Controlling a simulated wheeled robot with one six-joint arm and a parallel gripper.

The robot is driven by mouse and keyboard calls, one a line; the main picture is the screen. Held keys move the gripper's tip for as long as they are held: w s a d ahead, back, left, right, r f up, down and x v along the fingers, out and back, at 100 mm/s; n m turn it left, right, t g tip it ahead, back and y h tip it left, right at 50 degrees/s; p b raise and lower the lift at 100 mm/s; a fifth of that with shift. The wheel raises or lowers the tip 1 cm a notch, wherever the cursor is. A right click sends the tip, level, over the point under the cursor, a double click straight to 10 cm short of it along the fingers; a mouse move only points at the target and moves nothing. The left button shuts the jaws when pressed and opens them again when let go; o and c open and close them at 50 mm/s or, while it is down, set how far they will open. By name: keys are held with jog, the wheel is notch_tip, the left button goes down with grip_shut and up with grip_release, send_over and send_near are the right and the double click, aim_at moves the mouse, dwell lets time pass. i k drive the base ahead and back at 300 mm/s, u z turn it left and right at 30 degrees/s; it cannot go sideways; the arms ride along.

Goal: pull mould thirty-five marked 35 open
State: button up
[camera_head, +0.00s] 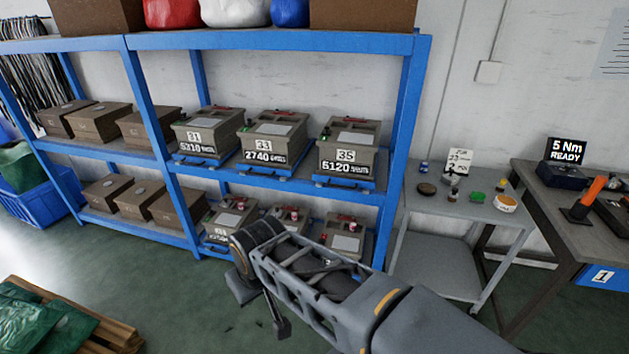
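Mould thirty-five (347,153) is a grey-brown box marked 35 and 5120 on its front, at the right end of the middle shelf. It sits on a blue slide plate with a front handle (343,184). It stands level with its neighbours, with a light plate, a green spot and a red part on top. My gripper (262,308) is low in front of the rack, below and left of mould thirty-five and well apart from it. Its two dark fingers appear spread with nothing between them. My arm hides part of the lower shelf.
Mould 31 (208,135) and mould 33 (272,141) stand to the left on the same shelf. A blue rack post (408,130) is close on the right. A grey trolley (470,211) stands beyond it. A pallet (110,335) lies lower left; the floor between is clear.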

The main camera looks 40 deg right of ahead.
aim_at(349, 156)
jog(key=z, duration=0.4)
jog(key=i, duration=0.9)
jog(key=z, duration=0.6)
